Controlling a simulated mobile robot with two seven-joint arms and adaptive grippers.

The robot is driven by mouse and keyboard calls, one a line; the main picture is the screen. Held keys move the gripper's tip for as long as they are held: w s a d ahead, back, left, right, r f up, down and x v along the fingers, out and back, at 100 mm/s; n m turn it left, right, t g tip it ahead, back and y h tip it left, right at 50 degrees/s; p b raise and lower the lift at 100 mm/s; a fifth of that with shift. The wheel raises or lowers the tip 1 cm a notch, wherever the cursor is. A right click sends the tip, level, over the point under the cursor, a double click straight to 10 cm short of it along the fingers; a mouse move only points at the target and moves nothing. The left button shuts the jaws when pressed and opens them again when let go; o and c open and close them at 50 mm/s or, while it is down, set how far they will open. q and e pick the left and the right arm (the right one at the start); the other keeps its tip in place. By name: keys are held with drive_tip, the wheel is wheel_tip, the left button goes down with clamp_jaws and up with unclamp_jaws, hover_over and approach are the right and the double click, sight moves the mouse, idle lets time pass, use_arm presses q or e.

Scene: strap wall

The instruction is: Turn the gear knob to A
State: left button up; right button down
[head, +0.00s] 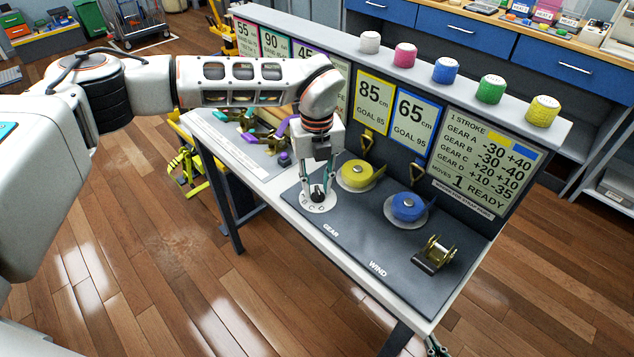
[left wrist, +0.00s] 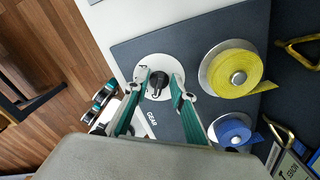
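The gear knob (head: 318,194) is a small black knob on a round white dial (head: 316,207), above the printed word GEAR on the dark board. In the left wrist view the knob (left wrist: 158,80) sits between the fingertips of my left gripper (left wrist: 159,79), with a gap visible on each side. My left gripper (head: 318,188) points down over the dial, open around the knob. The dial letters are partly covered and too small to read surely, so I cannot tell which letter the knob points to. A part of my right gripper (head: 437,346) shows at the bottom edge.
A yellow strap reel (head: 357,174), a blue strap reel (head: 408,206) and a brass ratchet (head: 434,254) by the word WIND share the board. Behind them stands a panel with 85 cm and 65 cm cards and a gear chart (head: 482,160). Coloured strap rolls line its top ledge.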

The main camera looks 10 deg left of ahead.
use_arm(q)
clamp_jaws()
drive_tip(key=m, duration=0.5)
drive_tip(key=shift+w+d+r+m+p, duration=0.1)
drive_tip(key=shift+d+m+p, duration=0.1)
drive_tip(key=shift+m+p, duration=0.15)
drive_tip(key=m, duration=0.6)
drive_tip(key=shift+d, duration=0.25)
drive_tip(key=m, duration=0.2)
drive_tip(key=m+p, duration=0.1)
drive_tip(key=m, duration=0.2)
drive_tip(key=shift+s+d+m, duration=0.15)
drive_tip(key=shift+s+m, duration=0.05)
drive_tip(key=shift+m, duration=0.15)
drive_tip(key=m, duration=0.6)
drive_tip(key=shift+s+p, duration=0.2)
drive_tip(key=shift+p, duration=0.15)
drive_tip(key=shift+m, duration=0.3)
